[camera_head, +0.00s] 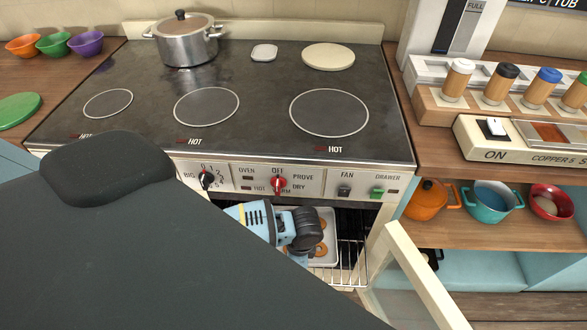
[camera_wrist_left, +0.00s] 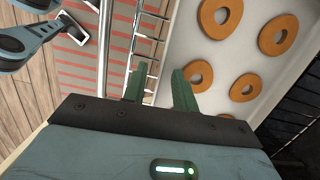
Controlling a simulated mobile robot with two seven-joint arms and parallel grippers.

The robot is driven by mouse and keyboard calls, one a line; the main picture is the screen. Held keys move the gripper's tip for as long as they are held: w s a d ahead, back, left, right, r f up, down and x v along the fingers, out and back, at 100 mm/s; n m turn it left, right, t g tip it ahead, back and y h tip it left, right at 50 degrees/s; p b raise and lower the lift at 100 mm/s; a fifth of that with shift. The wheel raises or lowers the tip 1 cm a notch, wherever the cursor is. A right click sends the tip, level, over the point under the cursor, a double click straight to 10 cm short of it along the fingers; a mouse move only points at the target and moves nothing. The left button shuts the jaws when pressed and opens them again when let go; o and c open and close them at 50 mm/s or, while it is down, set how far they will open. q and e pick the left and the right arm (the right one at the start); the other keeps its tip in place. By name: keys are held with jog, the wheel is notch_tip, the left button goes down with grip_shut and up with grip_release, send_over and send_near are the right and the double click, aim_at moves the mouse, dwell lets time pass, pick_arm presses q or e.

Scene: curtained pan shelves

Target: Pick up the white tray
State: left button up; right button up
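The white tray (camera_head: 331,224) sits on a wire rack inside the open oven, with several brown rings lying on it. In the left wrist view the tray (camera_wrist_left: 236,58) fills the upper right. My left gripper (camera_head: 304,254) reaches down into the oven at the tray's left side and hides part of it. In the wrist view its two dark green fingers (camera_wrist_left: 158,88) are apart, one over the rack wires and the other by the tray's near-left edge. I cannot tell whether they touch the tray.
The wire rack (camera_head: 350,262) extends right of the tray. The open oven door (camera_head: 418,280) stands at the right. The control panel (camera_head: 310,182) and cooktop edge are just above the opening. A pot (camera_head: 185,47) and a round cream disc (camera_head: 328,57) are on the cooktop.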

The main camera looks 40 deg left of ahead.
pick_arm(q)
jog(key=shift+f, duration=0.1)
grip_shut()
dwell(1.4)
